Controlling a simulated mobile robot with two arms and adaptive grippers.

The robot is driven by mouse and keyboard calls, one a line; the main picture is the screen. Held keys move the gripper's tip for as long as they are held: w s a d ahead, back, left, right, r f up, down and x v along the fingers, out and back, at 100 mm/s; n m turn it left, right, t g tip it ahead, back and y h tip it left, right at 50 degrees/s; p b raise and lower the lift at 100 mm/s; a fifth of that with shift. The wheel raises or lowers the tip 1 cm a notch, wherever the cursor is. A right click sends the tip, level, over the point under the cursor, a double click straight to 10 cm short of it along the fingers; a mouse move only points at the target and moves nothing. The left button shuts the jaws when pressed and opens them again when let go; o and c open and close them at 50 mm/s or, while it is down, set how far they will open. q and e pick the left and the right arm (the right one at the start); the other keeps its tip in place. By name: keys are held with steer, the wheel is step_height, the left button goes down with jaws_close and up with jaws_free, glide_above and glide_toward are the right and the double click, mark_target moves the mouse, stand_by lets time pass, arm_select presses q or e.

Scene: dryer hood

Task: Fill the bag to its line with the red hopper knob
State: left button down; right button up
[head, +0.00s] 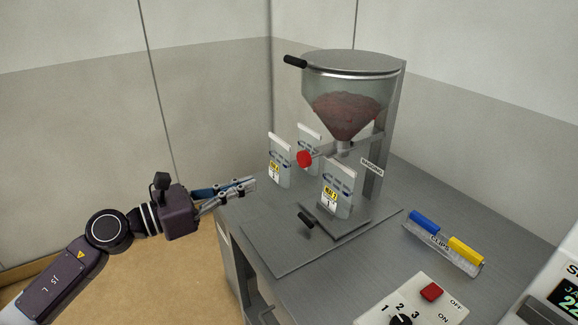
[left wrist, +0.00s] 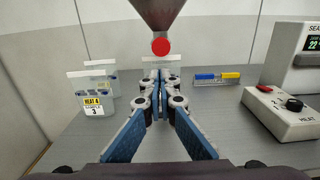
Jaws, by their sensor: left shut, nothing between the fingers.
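The red knob (head: 304,158) sits on the hopper's front, below its cone; in the left wrist view it (left wrist: 160,46) is just above the fingertips. The clear hopper (head: 347,105) holds dark reddish-brown material. A clear bag (head: 337,190) with a yellow label stands upright on the plate under the spout; in the left wrist view the fingers mostly hide the bag there (left wrist: 162,62). My left gripper (head: 252,183) is shut and empty, left of the knob and apart from it. My right gripper is not in view.
Two more bags (head: 280,160) (head: 309,140) stand behind left. A black handle (head: 306,219) sticks out at the dosing base. A clip rack (head: 443,246) with blue and yellow clips and a heat control box (head: 415,305) stand right. The bench's front left is clear.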

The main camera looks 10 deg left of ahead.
mark_target(302, 166)
arm_select(q)
steer(key=p+x, duration=0.4)
steer(key=x, duration=0.6)
steer(key=shift+w+d+r+p, duration=0.1)
steer(key=shift+w+d+p, duration=0.1)
steer(key=shift+w+p, duration=0.15)
steer(key=shift+w+d, duration=0.15)
steer(key=shift+d, duration=0.1)
steer(key=x, duration=0.3)
steer(key=shift+w+d, duration=0.15)
steer(key=shift+w, duration=0.1)
steer(key=shift+s, duration=0.1)
steer(key=shift+r, duration=0.1)
stand_by(1.6)
stand_by(4.0)
